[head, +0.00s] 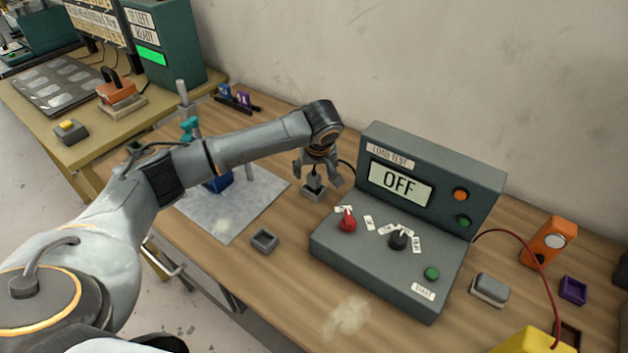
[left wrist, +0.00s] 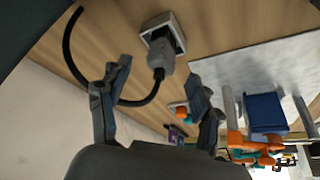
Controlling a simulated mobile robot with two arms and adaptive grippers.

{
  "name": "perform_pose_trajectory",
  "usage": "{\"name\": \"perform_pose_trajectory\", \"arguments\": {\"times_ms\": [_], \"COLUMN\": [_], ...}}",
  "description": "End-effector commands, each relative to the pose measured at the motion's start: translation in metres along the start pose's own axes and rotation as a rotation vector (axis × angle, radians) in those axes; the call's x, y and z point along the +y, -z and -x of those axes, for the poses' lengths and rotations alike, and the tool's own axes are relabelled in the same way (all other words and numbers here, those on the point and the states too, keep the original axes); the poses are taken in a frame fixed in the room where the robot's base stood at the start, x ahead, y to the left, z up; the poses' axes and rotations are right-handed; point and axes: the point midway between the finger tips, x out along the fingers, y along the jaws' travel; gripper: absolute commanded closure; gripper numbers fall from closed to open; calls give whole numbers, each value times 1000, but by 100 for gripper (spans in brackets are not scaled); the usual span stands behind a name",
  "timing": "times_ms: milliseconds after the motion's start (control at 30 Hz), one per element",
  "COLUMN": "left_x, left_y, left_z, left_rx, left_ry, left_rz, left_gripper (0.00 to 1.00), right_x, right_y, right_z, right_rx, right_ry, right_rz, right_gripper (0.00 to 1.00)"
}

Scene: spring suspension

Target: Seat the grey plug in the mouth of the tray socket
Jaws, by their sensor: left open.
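The grey plug (left wrist: 160,61) stands with its front end at the dark mouth of a light grey square socket (left wrist: 176,22) in the left wrist view. A black cable runs from its back end. I cannot tell how deep it sits. In the head view the plug (head: 315,183) shows only in part under my left gripper (head: 317,177), with the socket (head: 314,194) below it on the wooden table. My left gripper is open, pointing down, its fingers spread on either side of the plug and apart from it in the left wrist view. My right gripper is out of view.
The grey load test box (head: 400,225), its display reading OFF, stands close to the right. A small open grey tray (head: 264,241) lies in front, and a pale metal plate (head: 228,217) lies left under my arm. The wall is behind. Bare wood lies between tray and box.

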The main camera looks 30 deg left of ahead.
Motion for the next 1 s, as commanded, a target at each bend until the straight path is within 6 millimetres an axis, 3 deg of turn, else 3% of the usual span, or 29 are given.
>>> {"name": "perform_pose_trajectory", "arguments": {"times_ms": [200,433,733,1000], "left_x": [0,0,0,0], "left_y": [1,0,0,0], "left_z": [-24,-26,-26,-25], "left_rx": [0,1,0,0], "left_ry": [0,-1,-1,-1], "left_rz": [-1,-1,-1,-1], "left_gripper": [36,36,94,94], "right_x": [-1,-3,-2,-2], "right_y": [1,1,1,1], "right_z": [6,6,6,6], "right_rx": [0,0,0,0], "right_ry": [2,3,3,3], "right_rz": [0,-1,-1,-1], "right_gripper": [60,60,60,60]}}
